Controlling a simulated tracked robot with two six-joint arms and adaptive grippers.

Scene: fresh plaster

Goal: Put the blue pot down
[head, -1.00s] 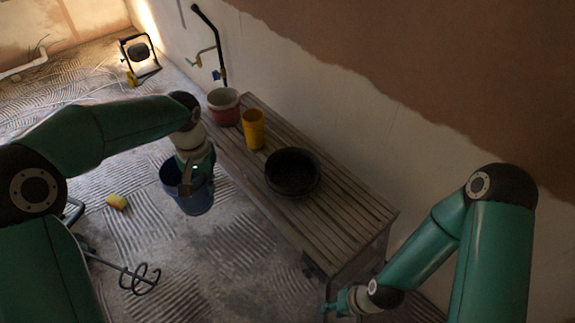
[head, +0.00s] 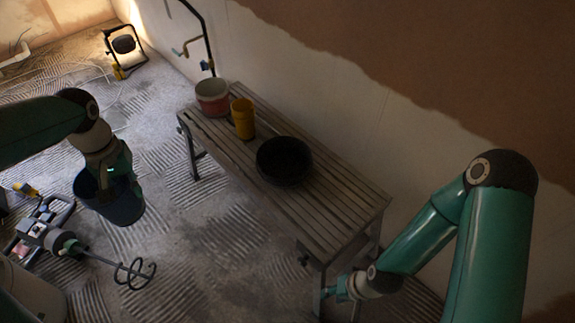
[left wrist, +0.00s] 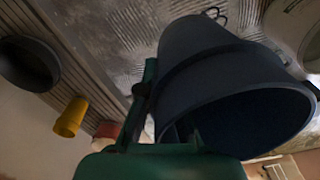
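The blue pot (head: 116,207) hangs from my left gripper (head: 110,172) at the left of the head view, left of the slatted bench and apart from it. It appears to be above the floor. In the left wrist view the pot (left wrist: 190,50) is large, with its dark open mouth towards the camera. My left gripper (left wrist: 165,125) is shut on the pot's rim, one finger outside and one at the inside. My right gripper (head: 333,293) is low by the bench's near end, small and dark; its fingers are unclear.
The wooden bench (head: 335,215) carries a black basin (head: 284,160), a yellow cup (head: 243,118) and a red-and-white pot (head: 212,98). Its near end has bare slats. A mixer with a wire paddle (head: 135,273) lies on the floor at left. A work lamp (head: 124,45) stands far back.

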